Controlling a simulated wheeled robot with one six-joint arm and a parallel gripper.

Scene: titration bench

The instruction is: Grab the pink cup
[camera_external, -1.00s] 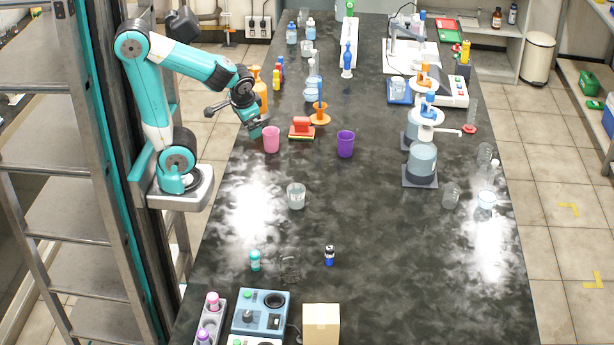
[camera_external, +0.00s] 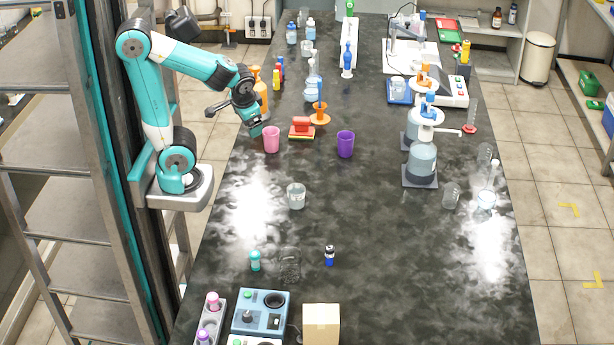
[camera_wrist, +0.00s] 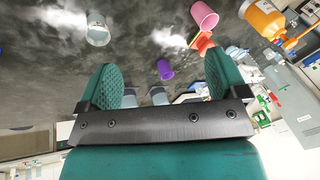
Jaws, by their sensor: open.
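The pink cup (camera_external: 271,140) stands upright on the dark bench near its left edge. It also shows in the wrist view (camera_wrist: 205,15), cut near the top edge, above and to the right of the space between my jaws. My gripper (camera_external: 256,128) is just above and left of the cup in the external view. In the wrist view my gripper (camera_wrist: 160,85) shows two green fingers wide apart, with nothing held between them. I cannot tell from the frames how far the fingers are from the cup.
A purple cup (camera_external: 345,144) stands right of the pink one. A red and yellow block (camera_external: 302,128) and an orange bottle (camera_external: 260,92) are close behind. A clear beaker (camera_external: 296,196) stands in front. The bench middle is mostly clear.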

